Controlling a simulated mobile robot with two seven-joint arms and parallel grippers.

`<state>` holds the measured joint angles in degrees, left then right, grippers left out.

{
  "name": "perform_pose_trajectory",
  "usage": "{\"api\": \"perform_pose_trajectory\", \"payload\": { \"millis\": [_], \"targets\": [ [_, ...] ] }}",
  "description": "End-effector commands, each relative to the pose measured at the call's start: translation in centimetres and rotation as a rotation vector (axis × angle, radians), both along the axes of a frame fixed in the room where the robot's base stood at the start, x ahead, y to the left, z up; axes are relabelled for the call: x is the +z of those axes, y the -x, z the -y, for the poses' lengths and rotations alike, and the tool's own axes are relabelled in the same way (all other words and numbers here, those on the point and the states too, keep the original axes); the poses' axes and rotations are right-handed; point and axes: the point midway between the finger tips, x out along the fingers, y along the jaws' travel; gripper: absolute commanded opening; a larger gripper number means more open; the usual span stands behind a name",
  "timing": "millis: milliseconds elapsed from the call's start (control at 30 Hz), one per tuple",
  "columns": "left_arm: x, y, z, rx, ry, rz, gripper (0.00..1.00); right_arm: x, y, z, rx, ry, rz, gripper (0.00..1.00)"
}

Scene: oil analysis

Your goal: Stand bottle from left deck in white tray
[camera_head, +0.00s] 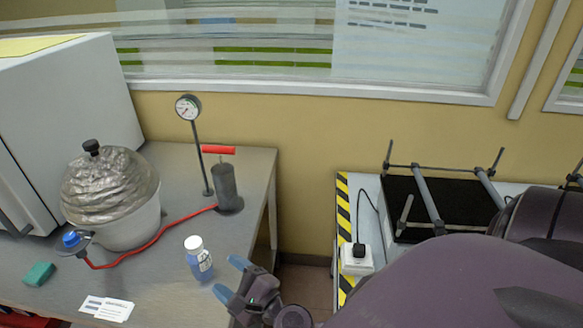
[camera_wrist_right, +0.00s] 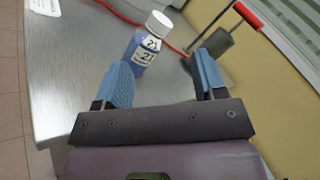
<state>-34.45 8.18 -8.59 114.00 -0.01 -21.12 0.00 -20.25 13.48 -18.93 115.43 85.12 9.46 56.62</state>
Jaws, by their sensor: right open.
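A small bottle (camera_head: 199,261) with a white cap, blue liquid and a label stands upright on the grey left deck (camera_head: 180,290), near its right edge. In the right wrist view the bottle (camera_wrist_right: 147,45) stands just beyond the fingertips, a little left of the middle between them. My right gripper (camera_head: 231,279) is open and empty, with blue finger pads, beside the bottle on its right. Both fingers show apart in the wrist view (camera_wrist_right: 160,75). No white tray shows clearly in either view. My left gripper is not in view.
A green block (camera_head: 39,273) and cards (camera_head: 106,308) lie left. A striped-edge table (camera_head: 343,225) stands right, across a gap.

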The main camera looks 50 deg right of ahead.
Motion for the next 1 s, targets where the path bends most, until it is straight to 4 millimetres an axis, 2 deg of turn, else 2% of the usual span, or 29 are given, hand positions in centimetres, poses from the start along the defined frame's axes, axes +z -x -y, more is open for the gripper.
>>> {"api": "perform_pose_trajectory", "payload": {
  "millis": [100,367,600,700,900,933,1000],
  "targets": [
    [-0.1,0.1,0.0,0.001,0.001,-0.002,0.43,-1.2,1.2,0.2,0.024,0.347,0.023,0.64],
    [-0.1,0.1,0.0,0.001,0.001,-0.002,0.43,-5.3,4.0,1.1,0.123,1.119,0.024,0.64],
    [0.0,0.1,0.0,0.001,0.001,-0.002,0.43,-10.0,7.3,3.7,0.296,1.812,-0.035,0.64],
    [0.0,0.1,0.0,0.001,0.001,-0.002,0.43,-11.6,8.7,5.1,0.386,2.052,-0.067,0.64],
    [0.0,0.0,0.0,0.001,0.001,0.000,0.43,-13.5,10.5,7.2,0.524,2.343,-0.115,0.64],
    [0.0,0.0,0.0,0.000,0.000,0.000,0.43,-13.6,10.7,7.4,0.535,2.365,-0.118,0.69],
    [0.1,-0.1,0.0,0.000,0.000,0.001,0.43,-13.7,10.9,7.6,0.551,2.394,-0.123,0.71]
  ]
}}
